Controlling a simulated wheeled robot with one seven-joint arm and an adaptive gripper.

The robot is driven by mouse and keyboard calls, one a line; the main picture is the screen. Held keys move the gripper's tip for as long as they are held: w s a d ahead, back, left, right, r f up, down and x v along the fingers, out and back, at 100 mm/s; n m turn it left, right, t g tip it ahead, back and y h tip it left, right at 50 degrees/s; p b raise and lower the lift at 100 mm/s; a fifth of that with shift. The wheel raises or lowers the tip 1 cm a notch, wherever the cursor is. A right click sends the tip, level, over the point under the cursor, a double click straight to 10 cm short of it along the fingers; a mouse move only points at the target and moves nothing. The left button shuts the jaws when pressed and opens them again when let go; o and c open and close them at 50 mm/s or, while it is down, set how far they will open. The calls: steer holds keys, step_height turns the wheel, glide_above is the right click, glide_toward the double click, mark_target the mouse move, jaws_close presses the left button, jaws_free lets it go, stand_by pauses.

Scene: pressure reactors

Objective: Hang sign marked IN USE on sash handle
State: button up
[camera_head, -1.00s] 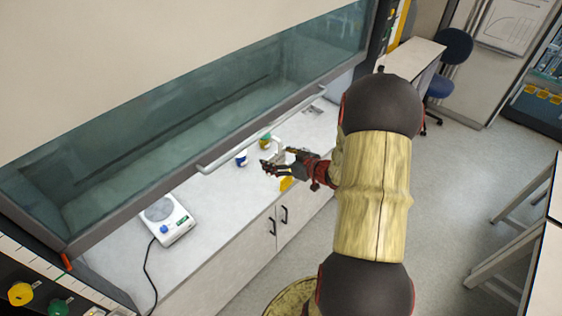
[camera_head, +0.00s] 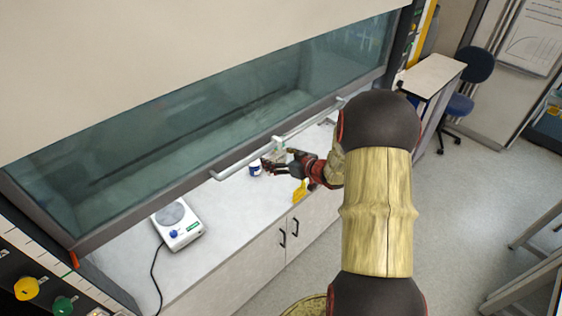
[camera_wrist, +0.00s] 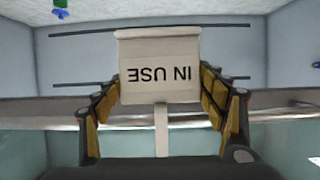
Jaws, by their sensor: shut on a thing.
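The white sign marked IN USE (camera_wrist: 163,68) shows upside down in the wrist view, between the fingers of my gripper, with a narrow stem running down from it. My gripper (camera_head: 272,165) is shut on the sign, just in front of and below the sash handle in the head view. The sash handle (camera_head: 240,162) is a long pale bar along the lower edge of the fume hood sash. A small pale piece, likely part of the sign, overlaps the bar near its middle. I cannot tell whether it touches the bar.
A white hotplate (camera_head: 178,226) with a cord stands on the bench at left. A blue and white jar (camera_head: 255,167) stands beside my gripper. A yellow object (camera_head: 300,190) is at the bench's front edge. The glass sash (camera_head: 200,135) rises behind the handle.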

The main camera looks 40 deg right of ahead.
steer(key=shift+w, duration=0.7)
steer(key=shift+f+b, duration=0.8)
steer(key=shift+f, duration=0.3)
steer(key=o, duration=1.4)
steer(key=shift+c, duration=0.2)
steer(key=shift+s, duration=0.15)
steer(key=a+v, duration=0.1)
steer(key=v, duration=1)
steer(key=shift+s+d+r, duration=0.15)
steer(key=shift+s+d, duration=0.25)
steer(key=shift+d, duration=0.05)
